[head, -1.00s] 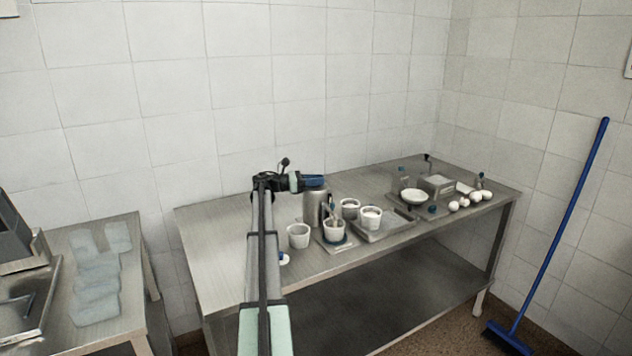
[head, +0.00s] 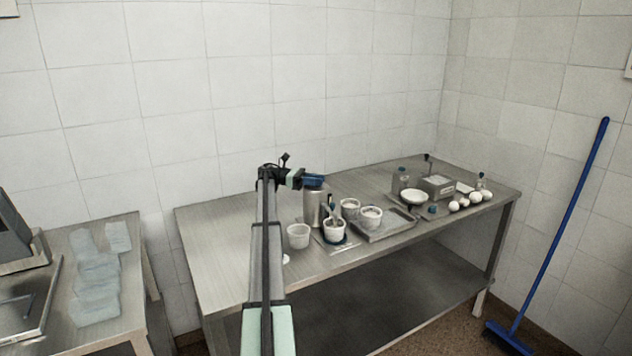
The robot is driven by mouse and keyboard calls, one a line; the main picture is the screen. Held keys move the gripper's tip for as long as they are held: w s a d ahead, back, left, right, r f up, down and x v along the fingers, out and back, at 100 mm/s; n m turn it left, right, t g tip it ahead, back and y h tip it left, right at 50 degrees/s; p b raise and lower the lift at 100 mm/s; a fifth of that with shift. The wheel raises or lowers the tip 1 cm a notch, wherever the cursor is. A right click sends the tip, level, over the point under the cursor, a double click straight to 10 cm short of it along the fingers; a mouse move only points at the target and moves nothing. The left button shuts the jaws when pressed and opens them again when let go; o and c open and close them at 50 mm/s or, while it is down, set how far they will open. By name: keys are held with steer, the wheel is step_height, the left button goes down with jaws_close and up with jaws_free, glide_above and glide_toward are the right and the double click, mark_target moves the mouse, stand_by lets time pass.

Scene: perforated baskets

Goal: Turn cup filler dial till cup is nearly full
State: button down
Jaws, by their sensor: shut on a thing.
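The cup filler looks to be the grey metal canister (head: 314,207) on the steel table, left of centre in the head view. My gripper (head: 314,182) is at the canister's top, its blue fingers pointing right. It is shut on what looks to be the dial there, though the fingers hide most of it. A white cup (head: 335,232) stands upright on a blue ring, in front and to the right of the canister. A small blue-topped part (head: 331,208) rises at the cup's mouth. The fill level inside is too small to tell.
Another white cup (head: 298,237) stands left of the filler. Two more white containers (head: 350,208) (head: 371,216) stand to its right, by a metal tray (head: 388,233). The table's left end is clear.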

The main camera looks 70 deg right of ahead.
steer(key=shift+f, duration=0.15)
steer(key=c, duration=1.1)
jaws_free()
step_height(320, 180, up, 10)
steer(key=shift+r, duration=0.1)
steer(key=shift+s, duration=0.1)
